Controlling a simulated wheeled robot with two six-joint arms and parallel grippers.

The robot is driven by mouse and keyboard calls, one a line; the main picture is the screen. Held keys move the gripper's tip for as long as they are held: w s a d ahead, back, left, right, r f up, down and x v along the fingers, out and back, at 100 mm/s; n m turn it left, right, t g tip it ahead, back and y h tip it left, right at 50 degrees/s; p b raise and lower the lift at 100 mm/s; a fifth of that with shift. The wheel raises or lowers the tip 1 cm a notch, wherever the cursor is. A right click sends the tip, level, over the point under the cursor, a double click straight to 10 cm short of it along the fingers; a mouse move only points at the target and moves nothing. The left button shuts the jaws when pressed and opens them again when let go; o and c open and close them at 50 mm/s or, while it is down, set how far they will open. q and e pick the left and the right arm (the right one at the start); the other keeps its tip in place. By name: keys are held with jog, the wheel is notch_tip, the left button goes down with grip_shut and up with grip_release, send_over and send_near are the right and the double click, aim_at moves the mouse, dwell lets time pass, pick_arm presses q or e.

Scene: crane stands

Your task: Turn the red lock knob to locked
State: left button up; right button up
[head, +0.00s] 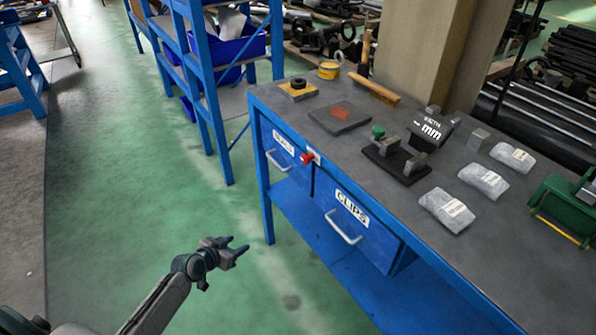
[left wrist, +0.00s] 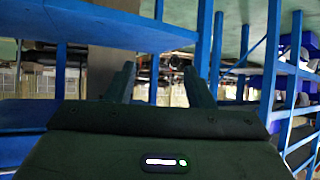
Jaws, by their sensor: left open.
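The red lock knob (head: 308,158) sits on a pale plate on the front of the blue workbench, between the left drawer (head: 286,155) and the drawer labelled CLIPS (head: 352,222). My left gripper (head: 240,247) is open and empty, out over the green floor, in front of the bench and lower in the picture than the knob. Its two fingers (left wrist: 160,84) also show in the left wrist view, apart with nothing between them. The knob cannot be made out in the left wrist view. My right gripper is not in view.
The bench top (head: 285,118) carries a hammer (head: 374,85), a black fixture with a green knob (head: 395,158), a digital display (head: 433,130) and several clear bags (head: 446,210). A blue shelf rack (head: 205,90) stands behind the bench's left end. The green floor (head: 120,170) at left is clear.

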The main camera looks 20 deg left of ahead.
pick_arm(q)
jog(key=w+d+r+m+t+h+b, duration=0.1)
jog(key=w+d+r+h, duration=0.1)
jog(key=r, duration=0.5)
jog(key=w+d+r+m+t+h+b, duration=0.1)
jog(key=w+d+r+m, duration=0.15)
jog(key=r, duration=0.45)
jog(key=m+h+b, duration=0.1)
jog(key=m+h, duration=0.3)
jog(key=h, duration=0.1)
send_near(303, 160)
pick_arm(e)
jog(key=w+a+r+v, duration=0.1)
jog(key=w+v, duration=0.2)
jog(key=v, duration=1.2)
pick_arm(q)
jog(key=shift+t, duration=0.4)
jog(key=p+x, duration=0.1)
jog(key=x, duration=0.5)
jog(key=shift+w+d+f+p, duration=0.15)
jog(key=shift+d+p, duration=0.2)
jog(key=shift+w+d+f, duration=0.1)
jog(key=shift+w+d, duration=0.3)
jog(key=shift+w, duration=0.15)
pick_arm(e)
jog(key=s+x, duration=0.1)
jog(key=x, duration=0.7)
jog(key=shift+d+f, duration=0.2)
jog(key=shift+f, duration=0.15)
